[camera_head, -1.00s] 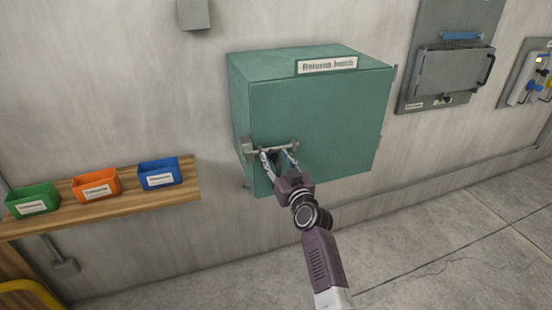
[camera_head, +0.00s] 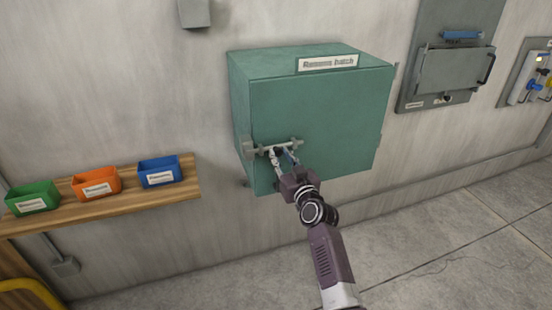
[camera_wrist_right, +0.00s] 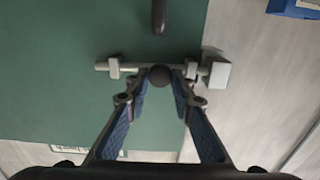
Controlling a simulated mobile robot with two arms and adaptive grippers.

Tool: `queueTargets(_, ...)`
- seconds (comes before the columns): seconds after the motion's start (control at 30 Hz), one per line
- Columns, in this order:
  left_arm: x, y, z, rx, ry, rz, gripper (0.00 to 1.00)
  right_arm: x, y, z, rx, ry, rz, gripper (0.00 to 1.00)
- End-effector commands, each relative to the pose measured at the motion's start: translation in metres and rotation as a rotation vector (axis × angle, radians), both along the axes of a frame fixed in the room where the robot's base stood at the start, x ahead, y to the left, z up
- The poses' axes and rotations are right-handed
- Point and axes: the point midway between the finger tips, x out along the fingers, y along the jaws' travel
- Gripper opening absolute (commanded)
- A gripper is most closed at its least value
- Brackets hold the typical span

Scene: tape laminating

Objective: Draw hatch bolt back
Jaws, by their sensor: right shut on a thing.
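The green hatch box (camera_head: 320,115) hangs on the wall with its door shut. A grey metal bolt (camera_head: 293,143) lies across the lower left of the door. In the right wrist view, which is upside down, the bolt rod (camera_wrist_right: 103,66) runs through two brackets toward a square keeper block (camera_wrist_right: 218,75). The rod appears to reach the block. My right gripper (camera_head: 281,154) is shut on the dark round bolt knob (camera_wrist_right: 160,75), between the fingertips. The left gripper is not in view.
A wooden shelf (camera_head: 110,212) at the left holds green, orange and blue bins. Grey wall panels (camera_head: 455,70) hang to the right of the hatch. A dark peg (camera_wrist_right: 158,15) sticks out near the gripper in the wrist view. The floor below is clear.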

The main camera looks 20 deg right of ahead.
Motion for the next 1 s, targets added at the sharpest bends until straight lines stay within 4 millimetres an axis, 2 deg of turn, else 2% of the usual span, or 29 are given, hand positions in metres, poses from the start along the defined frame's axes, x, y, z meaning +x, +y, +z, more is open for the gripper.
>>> queueTargets(0.03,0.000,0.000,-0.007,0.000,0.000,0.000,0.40,0.000,-0.012,-0.002,-0.009,-0.003,-0.004,0.00)
queueTargets(0.2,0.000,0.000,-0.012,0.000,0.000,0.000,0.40,0.001,-0.029,-0.001,-0.005,-0.001,-0.003,0.00)
queueTargets(0.5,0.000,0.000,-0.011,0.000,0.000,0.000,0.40,0.001,-0.031,0.001,-0.002,-0.001,-0.005,0.00)
queueTargets(0.53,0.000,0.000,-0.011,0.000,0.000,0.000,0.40,0.001,-0.031,0.001,-0.002,-0.001,-0.005,0.25)
queueTargets(0.67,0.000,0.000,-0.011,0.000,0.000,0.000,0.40,0.001,-0.031,0.001,-0.002,-0.001,-0.004,0.39)
queueTargets(1.0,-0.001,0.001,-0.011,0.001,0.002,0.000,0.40,-0.002,-0.029,0.001,-0.002,-0.001,-0.002,0.39)
